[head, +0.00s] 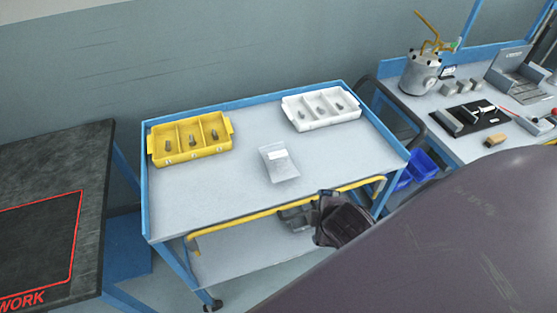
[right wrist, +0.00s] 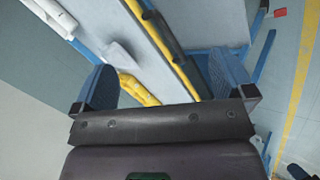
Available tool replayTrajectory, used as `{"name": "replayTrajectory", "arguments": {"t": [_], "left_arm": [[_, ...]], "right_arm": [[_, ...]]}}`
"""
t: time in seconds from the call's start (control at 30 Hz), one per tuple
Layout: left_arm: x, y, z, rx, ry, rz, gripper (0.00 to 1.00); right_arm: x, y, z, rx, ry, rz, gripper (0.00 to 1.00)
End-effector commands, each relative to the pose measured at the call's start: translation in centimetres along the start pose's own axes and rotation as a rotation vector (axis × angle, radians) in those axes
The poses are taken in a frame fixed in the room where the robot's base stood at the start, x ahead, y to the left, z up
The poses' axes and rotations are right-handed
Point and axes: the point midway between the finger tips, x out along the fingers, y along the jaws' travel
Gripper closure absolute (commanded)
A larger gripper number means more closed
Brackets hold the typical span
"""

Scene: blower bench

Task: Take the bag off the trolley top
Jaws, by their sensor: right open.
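The bag (head: 279,164), clear and flat with a white label, lies on the grey top of the trolley (head: 215,190), a little right of the middle. In the right wrist view a pale bag-like shape (right wrist: 120,56) shows beyond the trolley's yellow rail (right wrist: 140,90). My right gripper (head: 342,220) is at the trolley's front edge, to the right of and nearer than the bag, apart from it. In the right wrist view its blue-padded fingers (right wrist: 163,84) are spread wide with nothing held between them. My left gripper is not in view.
A yellow tray (head: 190,157) and a white tray (head: 322,125), each holding small parts, stand along the trolley's back. Raised blue edges border the top. A dark table (head: 90,170) stands left; a bench (head: 455,100) with tools stands right. Bare trolley surface surrounds the bag.

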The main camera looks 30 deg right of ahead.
Motion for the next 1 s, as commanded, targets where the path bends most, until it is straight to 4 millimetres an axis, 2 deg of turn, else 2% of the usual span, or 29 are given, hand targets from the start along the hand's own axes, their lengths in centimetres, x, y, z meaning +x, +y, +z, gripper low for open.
{"name": "replayTrajectory", "arguments": {"t": [0.3,0.5,0.6,0.8,1.0], "left_arm": [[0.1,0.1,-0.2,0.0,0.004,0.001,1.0],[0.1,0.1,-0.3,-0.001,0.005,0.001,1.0],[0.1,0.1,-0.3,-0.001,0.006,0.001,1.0],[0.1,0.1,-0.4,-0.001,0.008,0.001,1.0],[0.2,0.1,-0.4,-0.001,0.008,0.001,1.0]], "right_arm": [[3.8,3.6,-2.5,-0.833,-0.025,0.268,0.0],[5.6,5.3,-4.5,-1.363,-0.109,0.437,0.0],[6.2,5.9,-5.3,-1.575,-0.158,0.504,0.0],[6.9,6.4,-6.3,-1.83,-0.23,0.584,0.0],[8.3,7.2,-7.0,-1.883,-0.249,0.602,0.0]]}}
